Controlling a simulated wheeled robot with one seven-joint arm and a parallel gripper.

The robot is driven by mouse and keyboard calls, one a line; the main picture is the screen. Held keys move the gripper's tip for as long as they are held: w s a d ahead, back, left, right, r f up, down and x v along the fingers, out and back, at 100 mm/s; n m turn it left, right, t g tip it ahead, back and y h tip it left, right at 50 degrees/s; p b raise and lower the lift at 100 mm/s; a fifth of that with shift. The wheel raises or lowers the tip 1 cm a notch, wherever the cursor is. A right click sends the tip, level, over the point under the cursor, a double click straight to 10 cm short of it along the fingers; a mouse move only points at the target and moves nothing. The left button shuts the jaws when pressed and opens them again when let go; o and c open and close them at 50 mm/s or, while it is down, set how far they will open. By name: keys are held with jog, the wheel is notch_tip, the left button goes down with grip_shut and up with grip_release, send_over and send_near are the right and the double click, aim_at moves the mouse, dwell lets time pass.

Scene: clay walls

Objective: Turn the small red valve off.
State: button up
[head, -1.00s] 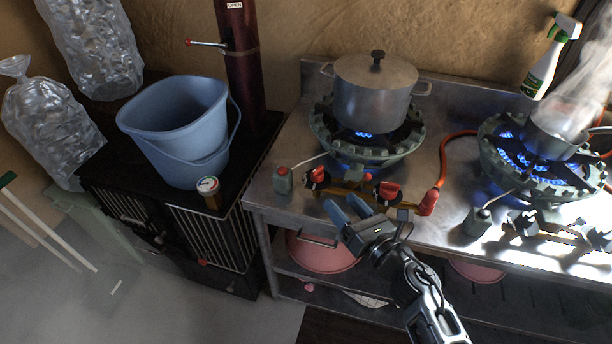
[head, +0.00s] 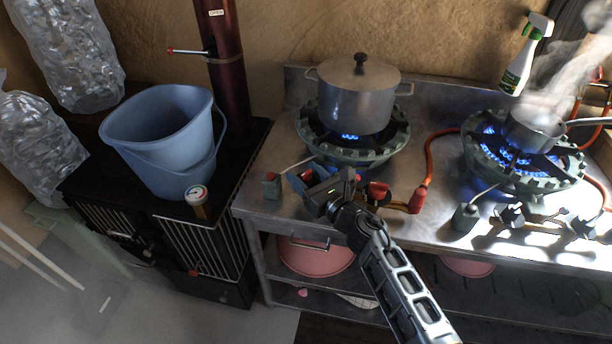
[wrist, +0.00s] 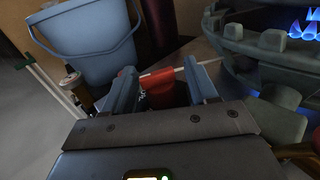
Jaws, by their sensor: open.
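Two red valves sit on the brass pipe at the front of the left burner. The right red valve (head: 378,190) is in plain view. The left red valve (wrist: 160,88) shows between my fingers in the wrist view; in the head view my gripper mostly hides it. My gripper (head: 307,174) is open, its blue fingers on either side of that valve; I cannot tell whether they touch it. The gripper (wrist: 163,84) also fills the front of the wrist view. The left burner (head: 350,146) shows a small blue flame under a lidded pot (head: 358,97).
A grey-green box with a red top (head: 271,187) stands just left of my gripper. An orange hose (head: 430,160) runs right of the valves. A blue bucket (head: 160,140) and gauge (head: 196,194) sit on the black stove. The right burner (head: 520,165) burns under a steaming pan (head: 535,130).

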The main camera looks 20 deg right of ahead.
jog(key=c, duration=0.9)
